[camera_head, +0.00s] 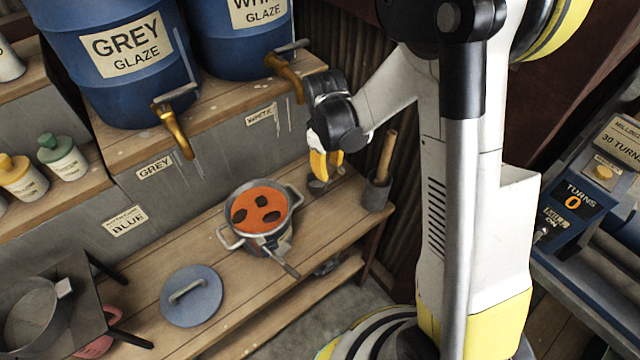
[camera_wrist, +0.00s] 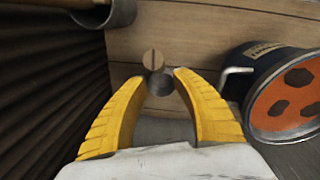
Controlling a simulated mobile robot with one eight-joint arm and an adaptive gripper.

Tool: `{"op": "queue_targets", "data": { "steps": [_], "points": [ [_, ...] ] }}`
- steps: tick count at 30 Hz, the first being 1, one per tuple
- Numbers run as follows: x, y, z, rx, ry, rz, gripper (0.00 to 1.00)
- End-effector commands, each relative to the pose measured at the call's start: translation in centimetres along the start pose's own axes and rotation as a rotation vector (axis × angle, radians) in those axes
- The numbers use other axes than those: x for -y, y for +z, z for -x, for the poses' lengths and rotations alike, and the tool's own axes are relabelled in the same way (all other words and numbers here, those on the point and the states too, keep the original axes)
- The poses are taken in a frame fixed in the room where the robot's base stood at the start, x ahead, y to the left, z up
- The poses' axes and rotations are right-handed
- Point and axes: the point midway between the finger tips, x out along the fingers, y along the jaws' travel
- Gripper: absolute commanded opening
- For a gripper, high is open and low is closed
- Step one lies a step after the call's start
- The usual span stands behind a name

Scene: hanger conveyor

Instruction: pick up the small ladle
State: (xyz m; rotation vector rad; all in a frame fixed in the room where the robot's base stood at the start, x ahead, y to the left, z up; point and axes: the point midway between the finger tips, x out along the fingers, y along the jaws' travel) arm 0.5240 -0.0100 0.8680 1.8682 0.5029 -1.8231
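The small ladle (camera_wrist: 153,61) shows in the wrist view as a round wooden handle end, with a dark round bowl (camera_wrist: 160,84) just below it. In the head view its dark bowl (camera_head: 318,184) rests on the wooden bench under my gripper; the handle is mostly hidden by the fingers. My gripper (camera_head: 324,172) points down over it with yellow fingers. In the wrist view the gripper (camera_wrist: 154,77) is open, with the handle end between or just beyond the fingertips. I cannot tell whether either finger touches it.
A pot of orange glaze (camera_head: 262,210) stands left of my gripper, close by in the wrist view (camera_wrist: 285,95). A grey cup with a wooden stick (camera_head: 377,190) stands right. Brass taps (camera_head: 285,72) jut from blue barrels. A blue lid (camera_head: 191,296) lies on the bench (camera_head: 240,270).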

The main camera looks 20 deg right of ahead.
Motion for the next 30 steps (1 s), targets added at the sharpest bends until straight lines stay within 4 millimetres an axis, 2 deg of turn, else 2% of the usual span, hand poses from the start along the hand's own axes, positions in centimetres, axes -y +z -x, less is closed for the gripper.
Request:
{"op": "queue_targets", "data": {
  "steps": [1,7,13,16,21,22,24,25,30],
  "points": [
    [0.0,0.0,-0.9,0.000,0.000,0.000,0.33],
    [0.0,0.1,-2.6,-0.001,0.000,-0.001,0.33],
    [0.1,0.2,-5.9,-0.001,0.000,-0.001,0.33],
    [0.0,0.2,-6.5,-0.001,0.000,-0.001,0.33],
    [0.0,0.2,-6.3,-0.001,0.000,-0.001,0.33],
    [0.0,0.2,-6.3,-0.001,0.000,-0.001,0.29],
    [0.0,0.2,-6.3,-0.001,0.000,-0.001,0.08],
    [0.0,0.2,-6.3,-0.001,0.000,-0.001,0.00],
    [0.1,0.2,-6.3,-0.001,0.000,-0.001,0.00]
  ]
}}
